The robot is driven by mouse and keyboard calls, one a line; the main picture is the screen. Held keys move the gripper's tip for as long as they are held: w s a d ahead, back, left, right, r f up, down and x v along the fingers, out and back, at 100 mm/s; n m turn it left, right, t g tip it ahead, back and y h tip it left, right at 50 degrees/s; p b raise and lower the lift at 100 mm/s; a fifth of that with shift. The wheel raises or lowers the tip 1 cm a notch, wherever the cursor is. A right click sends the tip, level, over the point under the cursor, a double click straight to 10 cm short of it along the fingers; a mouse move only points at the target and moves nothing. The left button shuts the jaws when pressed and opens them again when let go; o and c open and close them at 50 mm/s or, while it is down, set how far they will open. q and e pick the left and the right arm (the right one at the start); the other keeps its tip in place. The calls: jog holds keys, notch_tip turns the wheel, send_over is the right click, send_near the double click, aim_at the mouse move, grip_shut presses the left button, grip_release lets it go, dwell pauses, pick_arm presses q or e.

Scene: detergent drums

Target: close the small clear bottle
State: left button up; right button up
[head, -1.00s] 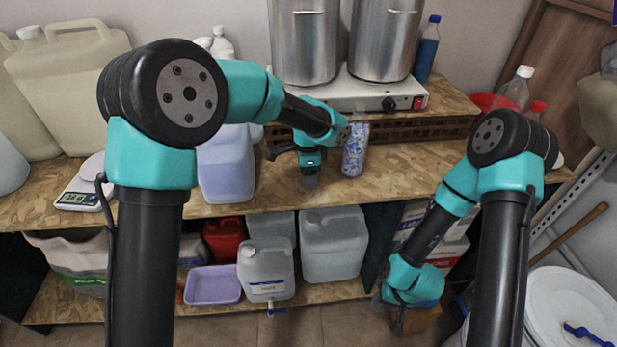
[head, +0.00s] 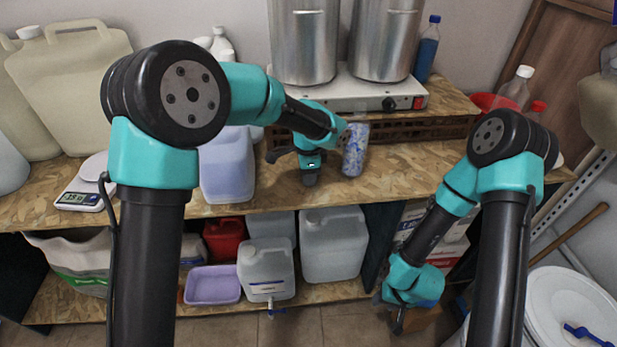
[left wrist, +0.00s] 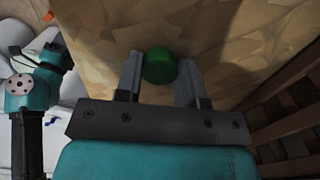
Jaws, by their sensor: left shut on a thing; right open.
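A round green cap (left wrist: 160,66) sits between the two fingers of my left gripper in the left wrist view, seen from above. My left gripper (head: 310,181) is shut on it, low over the wooden worktop (head: 400,165). I cannot make out the small clear bottle; whether the cap sits on a bottle's neck cannot be told, as what is under it is hidden. In the head view the gripper hides the cap. My right gripper (head: 398,323) is open, hanging low at the right, in front of the lower shelf.
A blue-and-white patterned canister (head: 355,152) stands just right of my left gripper. A translucent jug (head: 227,170) stands to its left. Behind are a hot plate (head: 355,93) with two steel pots and a slatted crate (head: 415,130). A scale (head: 80,196) lies far left.

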pick_arm(q)
jog(key=shift+c, duration=1.3)
jog(key=shift+r, duration=1.65)
jog(key=shift+s+r, duration=0.2)
jog(key=s+r, duration=0.1)
jog(key=s, duration=1.4)
jog(key=shift+s+r, duration=0.2)
jog(key=shift+s, duration=0.1)
